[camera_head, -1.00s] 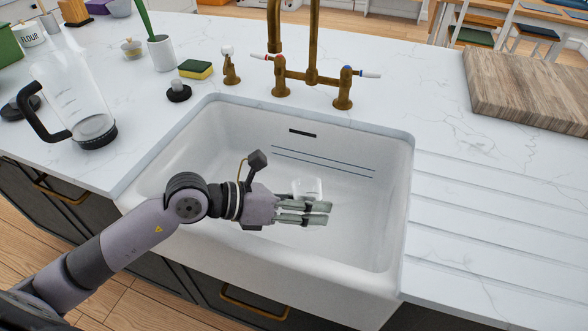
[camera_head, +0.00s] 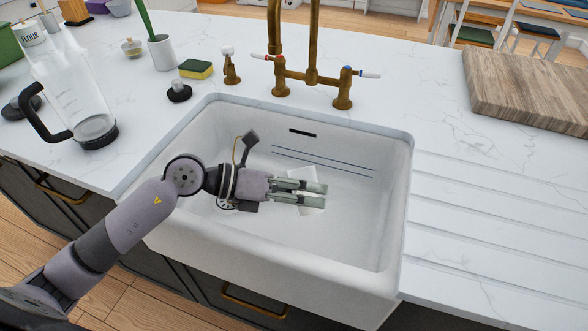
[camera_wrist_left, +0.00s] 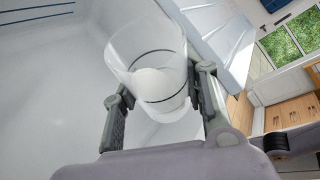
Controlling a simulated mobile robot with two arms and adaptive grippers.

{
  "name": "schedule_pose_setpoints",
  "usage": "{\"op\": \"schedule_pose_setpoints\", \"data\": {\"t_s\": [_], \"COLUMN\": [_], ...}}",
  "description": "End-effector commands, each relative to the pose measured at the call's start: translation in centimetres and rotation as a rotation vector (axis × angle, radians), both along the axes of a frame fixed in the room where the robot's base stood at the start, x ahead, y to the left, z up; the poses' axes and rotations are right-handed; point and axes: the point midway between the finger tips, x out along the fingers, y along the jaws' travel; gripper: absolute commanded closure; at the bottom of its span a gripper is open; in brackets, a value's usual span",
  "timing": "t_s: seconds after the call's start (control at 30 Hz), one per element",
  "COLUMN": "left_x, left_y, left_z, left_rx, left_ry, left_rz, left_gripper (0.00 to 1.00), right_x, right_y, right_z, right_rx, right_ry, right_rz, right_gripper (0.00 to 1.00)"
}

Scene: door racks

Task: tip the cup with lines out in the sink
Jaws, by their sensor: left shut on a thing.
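The cup with lines (camera_head: 303,174) is clear or whitish, with thin dark lines around it. My left gripper (camera_head: 322,195) is shut on it, one finger on each side, and holds it inside the sink. In the left wrist view the cup (camera_wrist_left: 146,62) sits between the fingers, with a pale area inside that I cannot make out. In the head view it looks tilted, and the fingers hide its middle. The white sink (camera_head: 365,225) is around and below it. My right gripper is not in view.
A brass faucet (camera_head: 313,75) stands behind the sink. A glass pitcher (camera_head: 80,95) and a yellow-green sponge (camera_head: 196,69) are on the counter to the left. A wooden board (camera_head: 530,88) lies at the right. The ribbed counter (camera_head: 480,230) right of the sink is clear.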

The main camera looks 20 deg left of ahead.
Motion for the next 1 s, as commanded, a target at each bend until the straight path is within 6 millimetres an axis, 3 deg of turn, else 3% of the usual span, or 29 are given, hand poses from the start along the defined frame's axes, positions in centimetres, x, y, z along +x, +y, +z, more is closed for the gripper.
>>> {"op": "schedule_pose_setpoints", "data": {"t_s": [1.0], "left_x": [-0.1], "left_y": [-0.08], "left_z": [0.85], "left_rx": [-0.081], "left_ry": [0.112], "left_rz": [0.0], "left_gripper": [0.9], "right_x": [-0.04], "right_y": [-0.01], "right_z": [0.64], "right_rx": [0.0], "right_ry": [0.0], "right_rz": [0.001], "right_gripper": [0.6]}}
